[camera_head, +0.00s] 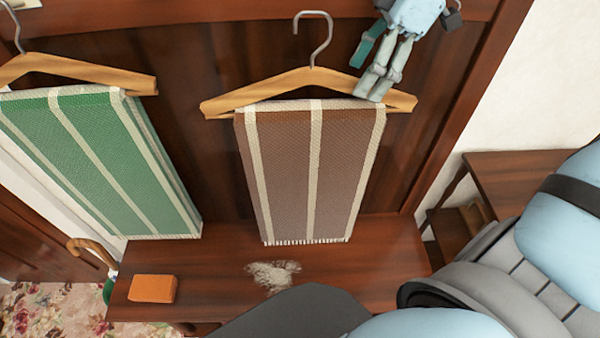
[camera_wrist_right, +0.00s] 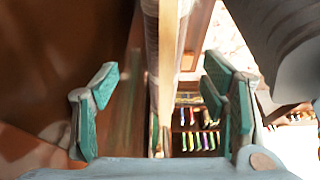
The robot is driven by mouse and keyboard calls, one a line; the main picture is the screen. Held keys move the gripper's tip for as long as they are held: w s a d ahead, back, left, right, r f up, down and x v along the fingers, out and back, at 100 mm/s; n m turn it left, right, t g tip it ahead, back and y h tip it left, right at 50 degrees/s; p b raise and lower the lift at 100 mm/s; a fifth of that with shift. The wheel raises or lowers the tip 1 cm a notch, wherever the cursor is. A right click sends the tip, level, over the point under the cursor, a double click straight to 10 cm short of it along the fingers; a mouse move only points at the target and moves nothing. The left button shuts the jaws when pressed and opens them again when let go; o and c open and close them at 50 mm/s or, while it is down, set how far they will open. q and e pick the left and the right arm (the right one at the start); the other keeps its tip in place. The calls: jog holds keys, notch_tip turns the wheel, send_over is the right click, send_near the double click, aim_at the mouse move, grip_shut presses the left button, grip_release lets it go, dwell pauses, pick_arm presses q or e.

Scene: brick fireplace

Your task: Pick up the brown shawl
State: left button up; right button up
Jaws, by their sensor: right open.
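The brown shawl (camera_head: 285,170) has cream stripes and a fringed lower edge. It hangs folded over a wooden hanger (camera_head: 255,92) with a metal hook, in front of the dark wood panel. My right gripper (camera_head: 374,66) is at the right arm of this hanger, above the shawl's top right corner. In the right wrist view its two teal-padded fingers (camera_wrist_right: 160,75) are spread apart. A narrow upright tan strip, probably the hanger seen edge-on, lies between them; I cannot tell whether they touch it. My left gripper is not in view.
A green striped shawl (camera_head: 95,160) hangs on another hanger (camera_head: 80,72) at the left. Below is a wooden bench (camera_head: 215,285) with an orange block (camera_head: 153,288) and a pale patch (camera_head: 273,274). A small wooden table (camera_head: 510,180) stands at the right.

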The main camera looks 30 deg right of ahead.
aim_at(343, 103)
jog(key=x, duration=0.2)
jog(key=p+x, duration=0.1)
jog(key=x, duration=0.3)
jog(key=shift+s+a, duration=0.1)
jog(key=shift+a, duration=0.35)
jog(key=shift+w+f, duration=0.25)
jog(key=shift+w, duration=0.05)
jog(key=shift+s, duration=0.15)
jog(key=shift+s, duration=0.15)
jog(key=shift+f+b, duration=0.2)
jog(key=shift+b, duration=0.1)
jog(key=shift+c, duration=0.6)
grip_shut()
